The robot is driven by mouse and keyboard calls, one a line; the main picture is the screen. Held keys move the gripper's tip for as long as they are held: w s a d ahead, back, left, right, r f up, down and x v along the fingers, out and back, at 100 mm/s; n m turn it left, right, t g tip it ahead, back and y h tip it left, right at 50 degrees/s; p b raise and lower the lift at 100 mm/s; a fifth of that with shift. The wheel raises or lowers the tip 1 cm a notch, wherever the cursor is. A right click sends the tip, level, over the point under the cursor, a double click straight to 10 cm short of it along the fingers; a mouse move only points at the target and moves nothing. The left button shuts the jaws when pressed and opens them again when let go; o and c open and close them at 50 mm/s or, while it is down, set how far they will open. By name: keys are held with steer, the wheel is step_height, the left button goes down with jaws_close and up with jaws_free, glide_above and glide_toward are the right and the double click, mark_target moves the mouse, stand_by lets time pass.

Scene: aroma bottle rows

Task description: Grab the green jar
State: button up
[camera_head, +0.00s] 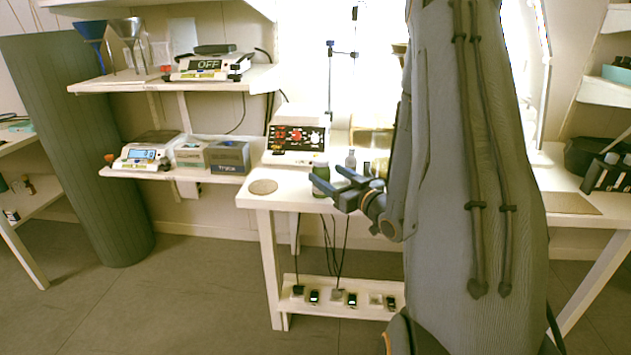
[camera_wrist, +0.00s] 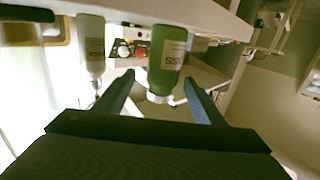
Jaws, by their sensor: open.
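The green jar (camera_head: 320,174) stands on the white table near its front edge, partly hidden by my gripper (camera_head: 329,177). In the wrist view, which looks upside down, the green jar (camera_wrist: 168,52) has a pale label and a white cap pointing down in the picture. My gripper (camera_wrist: 159,78) is open there, with one finger on each side of the jar's line. The jar is at or just beyond the fingertips, apart from both fingers as far as I can tell.
A grey bottle (camera_wrist: 91,45) stands beside the jar. A hotplate device (camera_head: 297,138) with a red-and-black panel is behind them. A round cork mat (camera_head: 263,187) lies left on the table (camera_head: 290,184). Boxes (camera_head: 227,157) and a scale (camera_head: 146,153) sit on the left shelf.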

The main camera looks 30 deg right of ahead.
steer(key=shift+w+a, duration=0.1)
steer(key=shift+w, duration=1)
steer(key=w, duration=0.2)
steer(key=w+a, duration=0.1)
steer(key=w, duration=0.2)
steer(key=shift+w+a, duration=0.15)
steer(key=shift+w, duration=0.1)
steer(key=shift+c, duration=0.3)
steer(key=c, duration=1.3)
steer(key=shift+o, duration=0.2)
